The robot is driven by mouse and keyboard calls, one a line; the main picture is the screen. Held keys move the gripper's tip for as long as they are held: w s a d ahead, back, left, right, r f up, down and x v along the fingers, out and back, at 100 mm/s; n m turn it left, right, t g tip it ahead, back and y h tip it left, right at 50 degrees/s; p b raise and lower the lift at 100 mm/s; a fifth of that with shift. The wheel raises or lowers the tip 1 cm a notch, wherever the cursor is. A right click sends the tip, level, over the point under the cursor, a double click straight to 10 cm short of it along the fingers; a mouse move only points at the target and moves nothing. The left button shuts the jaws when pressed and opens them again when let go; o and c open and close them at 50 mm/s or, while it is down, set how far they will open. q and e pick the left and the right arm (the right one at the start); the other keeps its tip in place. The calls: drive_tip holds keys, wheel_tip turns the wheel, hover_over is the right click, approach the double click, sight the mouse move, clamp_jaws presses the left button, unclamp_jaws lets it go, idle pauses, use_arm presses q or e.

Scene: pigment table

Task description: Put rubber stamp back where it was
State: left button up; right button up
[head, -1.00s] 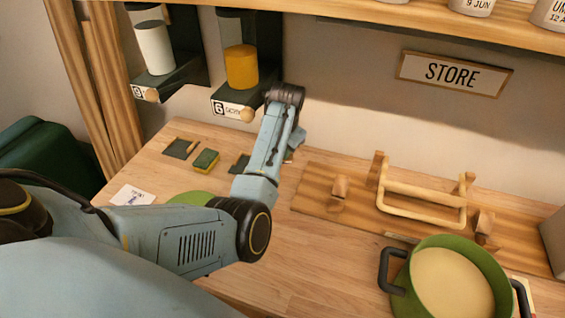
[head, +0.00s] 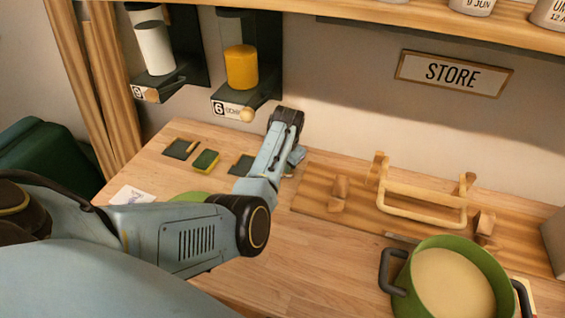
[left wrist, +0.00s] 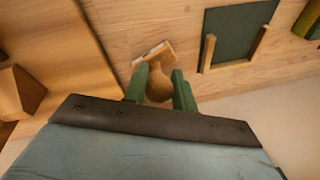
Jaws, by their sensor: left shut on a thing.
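The rubber stamp (left wrist: 155,53) shows in the left wrist view, with a rounded wooden handle and a flat base. My left gripper (left wrist: 160,88) has its green fingers shut around the handle. The base is close to the tabletop; I cannot tell whether it touches. A dark green pad (left wrist: 237,32) with wooden edging strips lies beside the stamp, to its right in the wrist view. The same pad is partly hidden behind my arm in the head view (head: 240,166). The stamp and fingertips are hidden in the head view. My right gripper is out of view.
A green and yellow sponge (head: 206,161) and another dark pad (head: 181,149) lie left of my arm. A wooden board (head: 312,197) with blocks and a handled frame (head: 425,205) lies right. A green pot (head: 447,285) stands front right. Jar holders (head: 240,98) hang above.

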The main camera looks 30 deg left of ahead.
use_arm(q)
drive_tip(key=o, duration=0.8)
drive_tip(key=shift+f, duration=0.15)
drive_tip(key=shift+d+r, duration=0.1)
drive_tip(key=shift+r, duration=0.55)
drive_tip(key=p+v, duration=0.1)
drive_tip(key=v, duration=1)
drive_tip(key=shift+s, duration=0.1)
